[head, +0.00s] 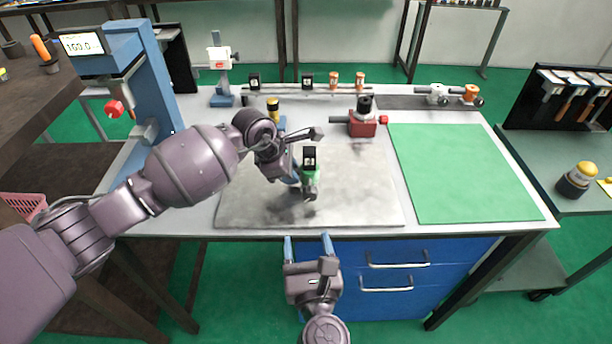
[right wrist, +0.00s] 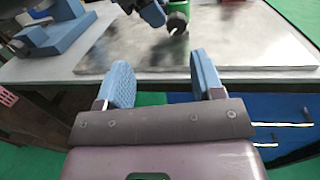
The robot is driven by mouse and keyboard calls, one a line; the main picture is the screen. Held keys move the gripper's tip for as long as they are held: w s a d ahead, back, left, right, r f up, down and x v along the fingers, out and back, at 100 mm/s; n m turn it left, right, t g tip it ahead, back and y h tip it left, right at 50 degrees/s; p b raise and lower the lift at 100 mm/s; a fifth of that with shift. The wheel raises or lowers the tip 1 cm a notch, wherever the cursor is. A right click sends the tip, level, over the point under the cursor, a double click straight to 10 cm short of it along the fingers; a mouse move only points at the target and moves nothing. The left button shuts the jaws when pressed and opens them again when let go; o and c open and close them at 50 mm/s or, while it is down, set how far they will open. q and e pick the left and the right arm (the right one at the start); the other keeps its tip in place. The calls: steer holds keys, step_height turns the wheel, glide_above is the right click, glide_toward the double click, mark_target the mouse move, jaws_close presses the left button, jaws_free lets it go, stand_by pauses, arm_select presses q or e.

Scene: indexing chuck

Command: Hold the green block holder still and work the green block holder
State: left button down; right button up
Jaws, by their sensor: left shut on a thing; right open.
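The green block holder (head: 311,173) stands on the grey plate (head: 370,195) in the middle of the bench, with a black part with a pale face on top and a dark knob at its front. My left gripper (head: 298,177) is shut on the holder from its left side and partly hides it. In the right wrist view the dark knob (right wrist: 177,22) shows at the top, with a little green behind it. My right gripper (head: 308,240) is open and empty in front of the bench's front edge, below and apart from the holder. Its two blue fingers show in the right wrist view (right wrist: 165,85).
A red block with a black knob (head: 363,122) stands behind the holder to the right. A green mat (head: 460,170) lies clear at the right. A blue column (head: 152,85) with a display stands at the left. Blue drawers (head: 400,270) with handles are under the bench.

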mark_target(309, 197)
steer(key=shift+w+d+f+m+h, duration=0.2)
steer(key=shift+w+m, duration=0.5)
steer(key=shift+w, duration=1.35)
steer(key=shift+w+d+f+m+h, duration=0.15)
steer(key=shift+w+m, duration=0.55)
steer(key=shift+w, duration=1.35)
steer(key=shift+w+d+f+m+h, duration=0.2)
steer(key=shift+w+m, duration=0.5)
steer(key=shift+w, duration=1.35)
steer(key=shift+a+r, duration=0.1)
steer(key=c, duration=0.9)
steer(key=n, duration=0.6)
steer(key=shift+a+g+h, duration=0.1)
steer(key=shift+g+h, duration=0.15)
steer(key=shift+g, duration=0.05)
steer(key=n, duration=0.6)
